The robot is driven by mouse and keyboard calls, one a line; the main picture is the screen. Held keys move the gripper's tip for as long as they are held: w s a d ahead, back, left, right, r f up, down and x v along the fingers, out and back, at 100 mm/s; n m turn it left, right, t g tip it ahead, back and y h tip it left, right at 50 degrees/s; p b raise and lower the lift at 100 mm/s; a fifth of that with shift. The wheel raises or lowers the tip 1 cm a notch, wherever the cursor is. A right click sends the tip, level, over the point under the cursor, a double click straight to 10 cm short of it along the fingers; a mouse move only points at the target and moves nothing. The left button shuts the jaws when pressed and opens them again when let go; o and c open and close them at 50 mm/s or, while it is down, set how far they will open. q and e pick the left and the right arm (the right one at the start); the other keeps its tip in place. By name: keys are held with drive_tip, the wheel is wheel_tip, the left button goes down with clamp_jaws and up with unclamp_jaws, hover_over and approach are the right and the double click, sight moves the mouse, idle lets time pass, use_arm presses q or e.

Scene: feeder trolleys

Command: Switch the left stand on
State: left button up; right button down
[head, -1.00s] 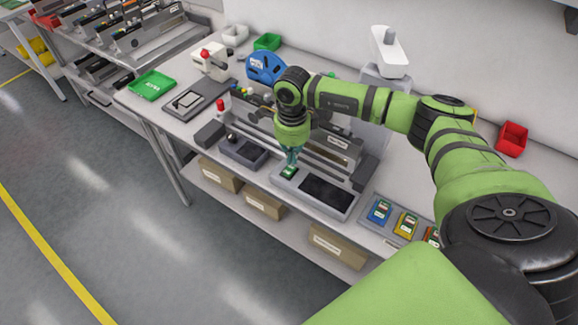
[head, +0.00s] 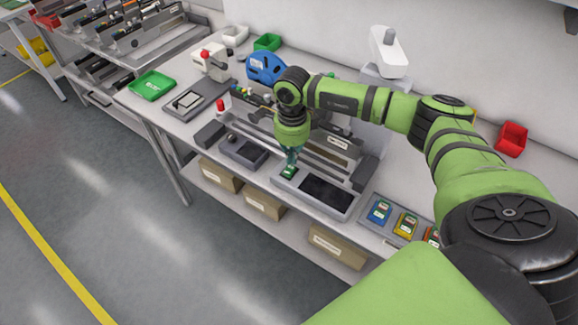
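A light grey unit (head: 283,184) with a dark flat panel (head: 325,192) lies at the front of the bench. A small green piece (head: 288,173) sits at its left end. My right gripper (head: 290,165) points down right over this green piece, its fingertips at or touching it; whether they grip it is too small to tell. Left of it is a dark grey box (head: 240,152) with a small round knob (head: 232,137). A red knob or lamp (head: 220,104) stands farther back left. Which of these is the left stand, and any switch state, I cannot tell. My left gripper is not in view.
A tray with blue (head: 379,211), yellow (head: 405,225) and red pieces lies to the right. A green tray (head: 152,85), a blue device (head: 265,67) and a red bin (head: 512,138) stand on the bench. The floor at left is clear.

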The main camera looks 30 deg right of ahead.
sight(292, 166)
drive_tip(key=shift+s+f+b, duration=0.1)
drive_tip(key=shift+f+b, duration=1.1)
drive_tip(key=shift+f, duration=0.15)
idle(0.7)
drive_tip(key=shift+r+p, duration=0.6)
drive_tip(key=shift+r, duration=0.2)
drive_tip(key=shift+r+p, duration=1.6)
drive_tip(key=shift+r, duration=1.15)
